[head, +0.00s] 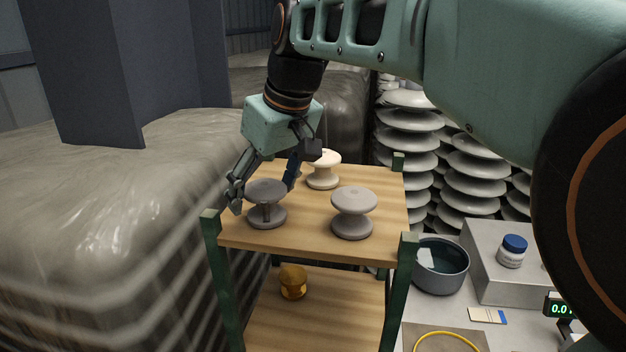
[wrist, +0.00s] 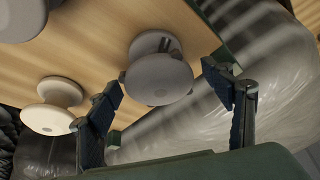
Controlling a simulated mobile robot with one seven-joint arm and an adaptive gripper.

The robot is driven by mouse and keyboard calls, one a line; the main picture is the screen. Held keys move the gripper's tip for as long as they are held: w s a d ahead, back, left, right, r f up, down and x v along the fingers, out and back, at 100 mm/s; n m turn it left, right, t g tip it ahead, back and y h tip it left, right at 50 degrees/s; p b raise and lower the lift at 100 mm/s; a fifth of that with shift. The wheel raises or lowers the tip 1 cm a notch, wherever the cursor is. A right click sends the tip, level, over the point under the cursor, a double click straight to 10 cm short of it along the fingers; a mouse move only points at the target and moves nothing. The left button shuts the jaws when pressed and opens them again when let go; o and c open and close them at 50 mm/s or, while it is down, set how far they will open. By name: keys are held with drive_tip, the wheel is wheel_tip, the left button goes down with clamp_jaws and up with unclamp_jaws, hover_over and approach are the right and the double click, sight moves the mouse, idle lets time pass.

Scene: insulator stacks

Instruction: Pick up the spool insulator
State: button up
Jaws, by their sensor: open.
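Three spool insulators stand upright on the wooden top of a shelf unit. A grey spool insulator (head: 266,188) is at the left front, a second grey one (head: 353,200) at the right front, and a cream one (head: 323,170) behind. My gripper (head: 263,193) is open and points down over the left grey spool, with one finger on each side of it. In the wrist view, that spool (wrist: 158,80) shows between the open fingers (wrist: 163,77), apparently with gaps. The cream spool (wrist: 52,105) is to the left there, and the other grey one is cut off at the top left.
The shelf unit has green corner posts (head: 408,250) rising above its top (head: 300,243). An amber object (head: 293,282) sits on the lower shelf. A wrapped bulk (head: 120,220) stands close on the left. Stacked disc insulators (head: 409,140), a pot (head: 441,268) and a bottle (head: 512,252) are to the right.

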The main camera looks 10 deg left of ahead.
drive_tip(key=shift+c, duration=0.5)
drive_tip(key=c, duration=1.5)
drive_tip(key=shift+r, duration=0.15)
